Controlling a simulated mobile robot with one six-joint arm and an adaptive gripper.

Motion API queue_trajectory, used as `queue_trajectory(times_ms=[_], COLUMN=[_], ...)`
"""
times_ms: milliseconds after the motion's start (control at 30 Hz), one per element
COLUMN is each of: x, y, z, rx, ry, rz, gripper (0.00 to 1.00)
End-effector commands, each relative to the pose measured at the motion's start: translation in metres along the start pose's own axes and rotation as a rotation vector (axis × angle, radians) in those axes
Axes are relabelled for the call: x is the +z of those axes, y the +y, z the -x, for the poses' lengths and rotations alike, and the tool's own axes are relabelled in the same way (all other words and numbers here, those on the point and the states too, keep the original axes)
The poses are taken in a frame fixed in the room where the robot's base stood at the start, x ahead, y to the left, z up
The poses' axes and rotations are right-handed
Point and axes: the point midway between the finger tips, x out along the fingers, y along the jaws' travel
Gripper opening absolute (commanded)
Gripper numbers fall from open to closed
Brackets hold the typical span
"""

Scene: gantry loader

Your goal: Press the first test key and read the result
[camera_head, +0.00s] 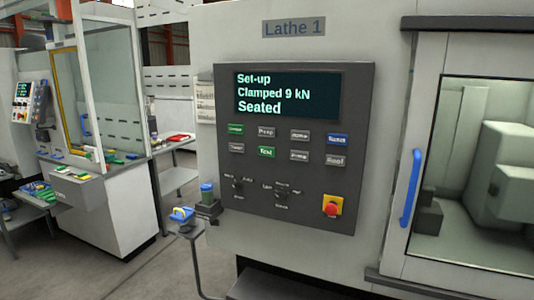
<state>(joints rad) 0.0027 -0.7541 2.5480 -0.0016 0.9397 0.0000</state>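The grey control panel (225,180) of Lathe 1 faces me in the middle of the view. Its dark display (320,108) reads "Set-up", "Clamped 9 kN", "Seated". Below it are two rows of keys. A green key (267,152), second from left in the lower row, appears to read "Test". Another green key (236,129) is at the left of the upper row, and a blue key (337,140) is at its right end. Some small key labels are hard to read. My gripper is not in view.
A red stop button (332,209) on a yellow plate and two rotary selectors sit low on the panel. The lathe door has a blue handle (411,190) at right. A small stand (190,232) holds a blue-and-yellow item at lower left. Another machine stands behind.

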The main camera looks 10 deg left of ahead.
Motion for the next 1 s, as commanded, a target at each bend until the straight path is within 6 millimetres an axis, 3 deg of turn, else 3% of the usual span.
queue_trajectory(times_ms=[567,1000], x=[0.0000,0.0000], y=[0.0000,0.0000], z=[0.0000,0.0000], rx=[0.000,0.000], ry=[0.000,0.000], rz=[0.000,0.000], gripper=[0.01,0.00])
